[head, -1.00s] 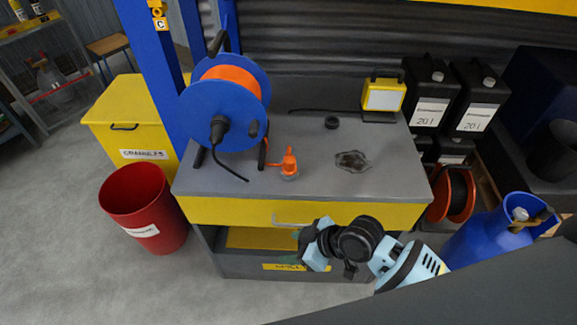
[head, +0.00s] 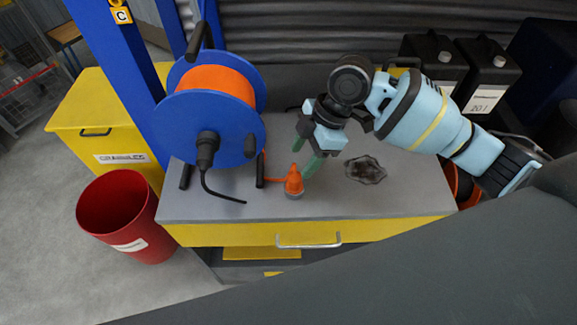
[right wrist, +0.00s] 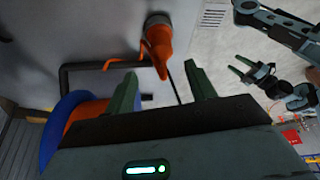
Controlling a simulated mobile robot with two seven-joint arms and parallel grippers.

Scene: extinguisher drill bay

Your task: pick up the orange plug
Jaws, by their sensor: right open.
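The orange plug (head: 294,182) stands upright on the grey bench top (head: 225,205), with a grey end at its bottom and an orange cord running left towards the blue reel (head: 215,115). My right gripper (head: 309,152) is open and empty, its green fingers just behind and right of the plug in the head view. In the right wrist view the plug (right wrist: 158,45) lies ahead of the gap between the fingers of the right gripper (right wrist: 162,85). My left gripper (right wrist: 244,70) shows at the right of that view, fingers apart and empty, far from the plug.
The reel with orange cable stands close left of the plug, a black cable (head: 222,193) trailing from it. A dark stain-like patch (head: 366,170) lies to the right. A red bin (head: 118,212) stands on the floor. The bench front is clear.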

